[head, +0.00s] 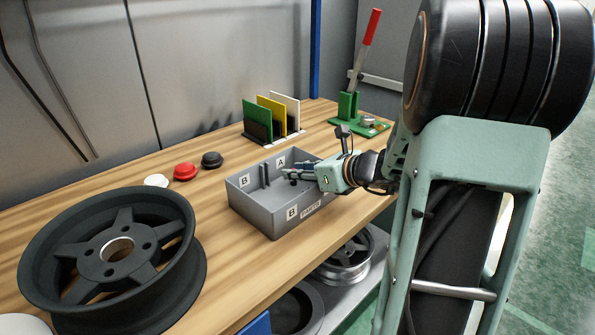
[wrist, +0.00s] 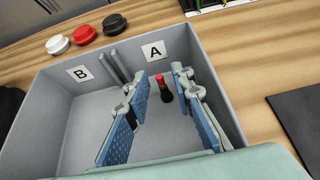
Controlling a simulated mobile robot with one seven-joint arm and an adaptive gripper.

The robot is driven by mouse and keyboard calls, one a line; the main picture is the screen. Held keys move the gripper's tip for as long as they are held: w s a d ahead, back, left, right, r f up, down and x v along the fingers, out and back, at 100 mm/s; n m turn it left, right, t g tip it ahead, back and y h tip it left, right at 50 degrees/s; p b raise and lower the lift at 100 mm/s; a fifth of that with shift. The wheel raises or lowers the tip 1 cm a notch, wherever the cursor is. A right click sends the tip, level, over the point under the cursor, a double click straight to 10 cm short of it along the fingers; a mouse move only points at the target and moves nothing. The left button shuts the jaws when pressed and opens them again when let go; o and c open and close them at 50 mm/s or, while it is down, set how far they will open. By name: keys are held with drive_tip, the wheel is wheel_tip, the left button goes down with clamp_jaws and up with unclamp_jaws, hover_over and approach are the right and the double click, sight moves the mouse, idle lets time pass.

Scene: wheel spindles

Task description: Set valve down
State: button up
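The valve (wrist: 166,91), a small black piece with a red top, is in the grey parts box, on the side labelled A. It looks roughly upright and seems to rest on the box floor. My gripper (wrist: 164,97) reaches down into the box with its blue-padded fingers apart. The valve is between the fingertips, with a visible gap on each side. In the head view my gripper (head: 291,175) is over the box (head: 257,214), and I cannot make out the valve there.
White, red (head: 186,171) and black buttons lie behind the box. A black wheel (head: 110,257) fills the table's left. Coloured plates (head: 272,117) and a red-handled lever fixture (head: 362,105) stand behind.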

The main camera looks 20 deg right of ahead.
drive_tip(key=shift+r, duration=0.25)
drive_tip(key=p+v, duration=0.3)
drive_tip(key=v, duration=0.9)
